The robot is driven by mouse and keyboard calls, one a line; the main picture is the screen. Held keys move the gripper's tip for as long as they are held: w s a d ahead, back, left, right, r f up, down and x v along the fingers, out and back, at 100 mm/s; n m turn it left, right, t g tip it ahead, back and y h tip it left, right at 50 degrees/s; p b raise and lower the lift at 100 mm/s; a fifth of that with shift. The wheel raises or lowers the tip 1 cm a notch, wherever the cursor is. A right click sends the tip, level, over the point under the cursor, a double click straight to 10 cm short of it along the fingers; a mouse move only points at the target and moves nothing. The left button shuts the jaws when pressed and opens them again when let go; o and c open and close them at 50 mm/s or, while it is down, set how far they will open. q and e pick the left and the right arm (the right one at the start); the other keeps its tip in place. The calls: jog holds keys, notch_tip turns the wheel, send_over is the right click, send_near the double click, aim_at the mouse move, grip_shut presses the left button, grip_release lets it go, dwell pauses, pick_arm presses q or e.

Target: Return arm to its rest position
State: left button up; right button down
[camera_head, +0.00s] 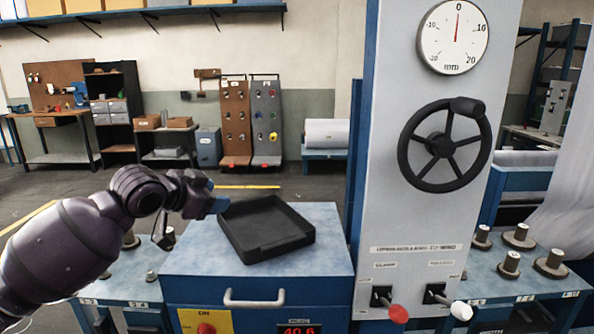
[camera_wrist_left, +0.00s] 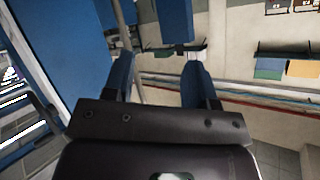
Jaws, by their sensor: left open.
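My left arm comes in from the left in the head view, and its gripper (camera_head: 216,205) is beside the left edge of the black tray (camera_head: 268,250). I cannot tell whether it touches the tray. In the left wrist view the two blue-tipped fingers (camera_wrist_left: 158,75) stand apart with nothing between them, so the gripper is open and empty. The tray lies on the blue cabinet top (camera_head: 190,262) and looks empty. My right gripper is in neither view.
A grey machine column (camera_head: 400,235) with a black handwheel (camera_head: 444,146), a dial gauge (camera_head: 453,37), and red and white levers stands right of the cabinet. Spools (camera_head: 508,264) stand on the blue table at right. Beyond the cabinet is open floor (camera_head: 300,188).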

pick_arm(q)
jog(key=s+a+f+n+t+y, duration=0.1)
jog(key=s+f+t, duration=0.1)
jog(key=s+f, duration=0.35)
jog(key=s+a+f+n+t, duration=0.1)
jog(key=s+a+f+n, duration=0.1)
jog(key=f, duration=0.7)
jog(key=s+a+f+n+t+y, duration=0.1)
jog(key=s+f+t, duration=0.1)
jog(key=s+f, duration=0.35)
jog(key=s+a+f+n+g+y, duration=0.2)
jog(key=s+a+f+n, duration=0.1)
jog(key=s+f, duration=0.8)
jog(key=s+a+f+n+g+y, duration=0.2)
jog(key=s+a+f+y, duration=0.1)
jog(key=s+f, duration=0.8)
jog(key=s, duration=0.3)
jog(key=shift+f+n+g, duration=0.3)
jog(key=shift+n+g, duration=0.1)
